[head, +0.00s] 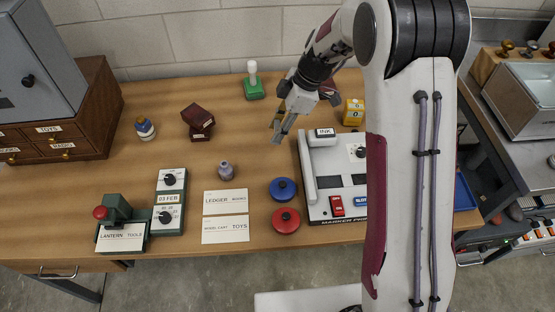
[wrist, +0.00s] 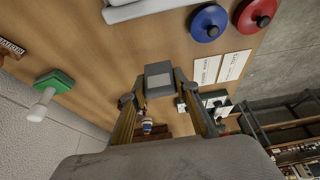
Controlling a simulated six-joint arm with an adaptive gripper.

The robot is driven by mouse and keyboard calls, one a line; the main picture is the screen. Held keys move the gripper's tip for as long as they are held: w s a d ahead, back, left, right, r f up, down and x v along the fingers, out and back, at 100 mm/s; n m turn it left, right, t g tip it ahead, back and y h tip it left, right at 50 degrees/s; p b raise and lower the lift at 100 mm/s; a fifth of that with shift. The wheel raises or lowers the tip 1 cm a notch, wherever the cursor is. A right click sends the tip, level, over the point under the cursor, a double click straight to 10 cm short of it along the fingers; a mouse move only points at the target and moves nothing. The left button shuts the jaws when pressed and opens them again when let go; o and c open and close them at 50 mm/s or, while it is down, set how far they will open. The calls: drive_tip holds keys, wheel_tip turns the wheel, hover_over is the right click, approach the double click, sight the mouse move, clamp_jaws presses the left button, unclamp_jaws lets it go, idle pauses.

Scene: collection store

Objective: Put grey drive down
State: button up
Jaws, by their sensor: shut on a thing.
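The grey drive (wrist: 158,80) is a small grey block with a paler face. It sits between the fingertips of my gripper (wrist: 160,93) in the wrist view, and my gripper is shut on it. In the head view my gripper (head: 281,128) hangs over the back middle of the wooden table (head: 240,105), left of the marker printer. The drive (head: 280,136) shows there only as a small grey shape at the fingertips. It looks held above the table; its exact height is hard to tell.
The marker printer (head: 318,208) stands right of my gripper, partly behind my arm. Bare wood lies left of my gripper.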

drive_tip(key=shift+f, duration=0.1)
drive_tip(key=shift+f, duration=3.05)
drive_tip(key=shift+f, duration=1.85)
drive_tip(key=shift+f, duration=0.1)
drive_tip(key=o, duration=1.1)
